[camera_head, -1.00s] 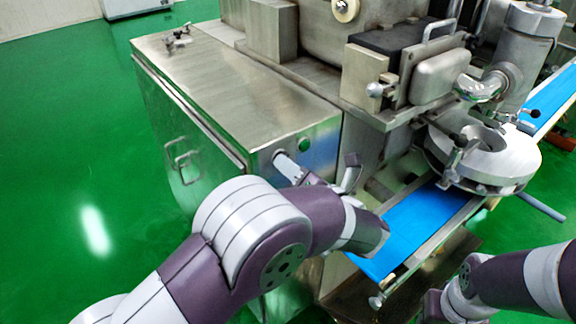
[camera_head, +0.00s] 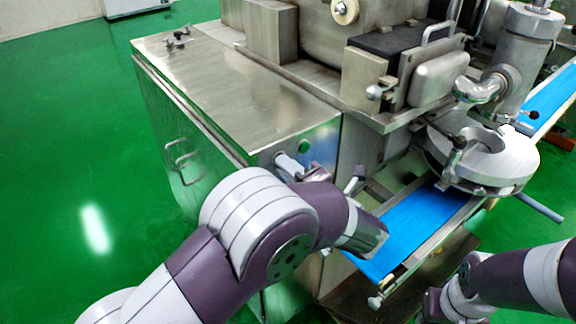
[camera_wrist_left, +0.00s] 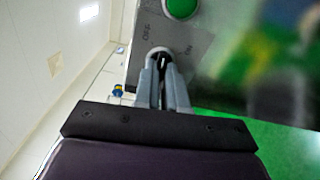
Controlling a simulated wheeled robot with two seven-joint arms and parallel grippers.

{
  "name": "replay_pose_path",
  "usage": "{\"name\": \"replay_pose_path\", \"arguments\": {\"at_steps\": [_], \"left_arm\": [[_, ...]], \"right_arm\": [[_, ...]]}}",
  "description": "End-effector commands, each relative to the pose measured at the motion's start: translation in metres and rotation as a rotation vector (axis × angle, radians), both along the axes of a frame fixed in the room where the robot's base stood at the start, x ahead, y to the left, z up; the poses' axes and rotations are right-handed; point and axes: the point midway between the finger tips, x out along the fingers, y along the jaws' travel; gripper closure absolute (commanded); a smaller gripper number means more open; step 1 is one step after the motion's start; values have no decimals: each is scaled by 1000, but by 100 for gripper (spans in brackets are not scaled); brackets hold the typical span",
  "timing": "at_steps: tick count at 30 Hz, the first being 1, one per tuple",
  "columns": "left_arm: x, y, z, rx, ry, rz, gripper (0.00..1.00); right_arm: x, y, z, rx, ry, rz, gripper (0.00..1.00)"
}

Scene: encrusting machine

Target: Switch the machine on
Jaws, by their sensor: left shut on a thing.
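The machine's metal cabinet (camera_head: 235,95) has a control panel on its front end with a green button (camera_head: 304,146). The button also shows at the top of the left wrist view (camera_wrist_left: 181,6). Below it sits a rotary switch (camera_wrist_left: 161,55) between OFF and ON markings. My left gripper (camera_head: 284,162) is at this panel, its fingers (camera_wrist_left: 162,68) shut on the switch. The fingers hide most of the switch, so I cannot tell its setting. My right arm shows at the lower right in the head view; its gripper is not in view.
A blue conveyor belt (camera_head: 408,228) runs beside my left forearm, under a round metal head (camera_head: 485,160). A door handle (camera_head: 184,162) sticks out of the cabinet's side. Green floor (camera_head: 70,150) is open at the left.

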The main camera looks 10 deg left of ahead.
Motion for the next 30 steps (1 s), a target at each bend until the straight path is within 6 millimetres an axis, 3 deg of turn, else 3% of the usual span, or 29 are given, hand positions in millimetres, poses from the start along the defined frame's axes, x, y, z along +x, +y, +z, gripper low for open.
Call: {"name": "replay_pose_path", "arguments": {"at_steps": [30], "left_arm": [[1,-1,6,536,688,0,100]], "right_arm": [[0,0,66,0,0,0,57]]}}
